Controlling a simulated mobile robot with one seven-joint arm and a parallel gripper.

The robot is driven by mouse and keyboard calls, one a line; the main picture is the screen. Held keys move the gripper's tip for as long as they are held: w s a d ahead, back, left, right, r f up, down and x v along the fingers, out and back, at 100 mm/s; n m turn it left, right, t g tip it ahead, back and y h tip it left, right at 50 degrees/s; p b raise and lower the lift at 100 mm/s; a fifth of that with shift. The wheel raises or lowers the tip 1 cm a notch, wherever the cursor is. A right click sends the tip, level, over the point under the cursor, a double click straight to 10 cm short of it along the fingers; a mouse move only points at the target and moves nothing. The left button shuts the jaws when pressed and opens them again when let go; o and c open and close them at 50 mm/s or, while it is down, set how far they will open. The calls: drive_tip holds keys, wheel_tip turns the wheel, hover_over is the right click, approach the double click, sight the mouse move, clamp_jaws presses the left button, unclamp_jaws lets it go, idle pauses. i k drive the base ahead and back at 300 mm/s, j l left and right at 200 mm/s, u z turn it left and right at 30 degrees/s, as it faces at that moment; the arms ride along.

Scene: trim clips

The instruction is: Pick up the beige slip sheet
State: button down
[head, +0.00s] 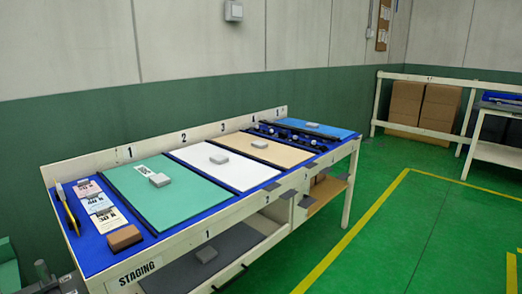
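The beige slip sheet (278,153) lies flat on the blue top of the staging table (226,211), in the bay marked 3. A small grey block (259,144) rests on it near its middle. A white sheet (212,172) lies to its left, with a dark strip between them. Dark clips with small white knobs (284,134) lie along its far right side.
A green sheet (187,201) and a blue sheet (323,128) also carry grey blocks. Coloured cards (101,207) and a brown block (124,238) lie at the table's left end. The green floor (400,235) to the right is clear.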

sight(281, 155)
drive_tip(key=i+z, duration=0.45)
drive_tip(key=i, duration=2.3)
